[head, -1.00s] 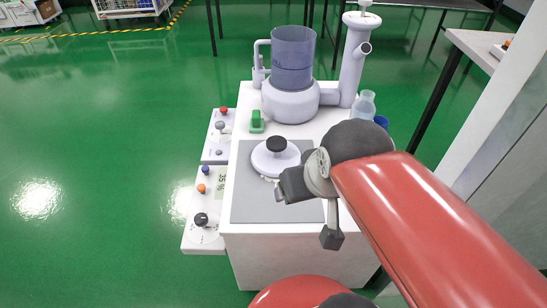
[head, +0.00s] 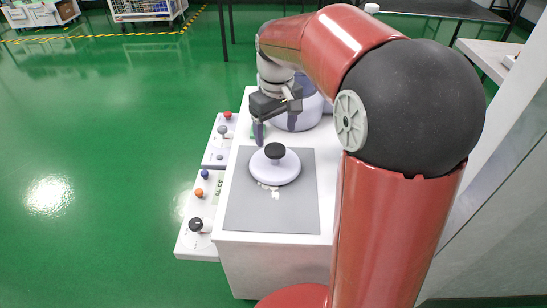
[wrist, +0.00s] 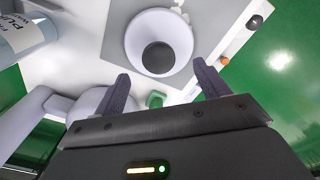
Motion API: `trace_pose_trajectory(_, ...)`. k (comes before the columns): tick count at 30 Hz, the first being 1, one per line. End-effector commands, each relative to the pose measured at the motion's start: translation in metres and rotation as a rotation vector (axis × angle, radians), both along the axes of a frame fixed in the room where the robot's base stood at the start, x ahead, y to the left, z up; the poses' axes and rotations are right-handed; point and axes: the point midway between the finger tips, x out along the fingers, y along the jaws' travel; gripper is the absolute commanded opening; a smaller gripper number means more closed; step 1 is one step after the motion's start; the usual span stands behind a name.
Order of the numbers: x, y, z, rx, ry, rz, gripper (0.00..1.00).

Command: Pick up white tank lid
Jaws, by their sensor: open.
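The white tank lid (head: 268,171) is a round pale disc with a black knob (head: 275,151) on top. It lies on the grey mat (head: 240,215) on the white bench. In the wrist view the lid (wrist: 135,45) and its black knob (wrist: 159,57) show at the top centre, beyond the fingertips. My gripper (head: 275,130) is above the bench, just behind the lid in the head view, fingers pointing down. It is open and empty, and the wrist view shows its two fingers (wrist: 160,78) spread apart. The gripper does not touch the lid.
A rounded pale tank (head: 312,112) stands behind my gripper, partly hidden by my arm. Control panels with coloured knobs (head: 199,192) run along the bench's left side. A clear labelled container (wrist: 25,40) shows at the wrist view's upper left.

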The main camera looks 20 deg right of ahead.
Motion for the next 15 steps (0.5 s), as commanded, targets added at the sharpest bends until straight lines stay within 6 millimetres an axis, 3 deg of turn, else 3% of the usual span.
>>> trace_pose_trajectory(4, 0.011, 0.0, -0.011, 0.001, 0.024, 0.019, 0.74)
trace_pose_trajectory(15, 0.01, -0.001, -0.055, 0.001, 0.027, 0.019, 0.74)
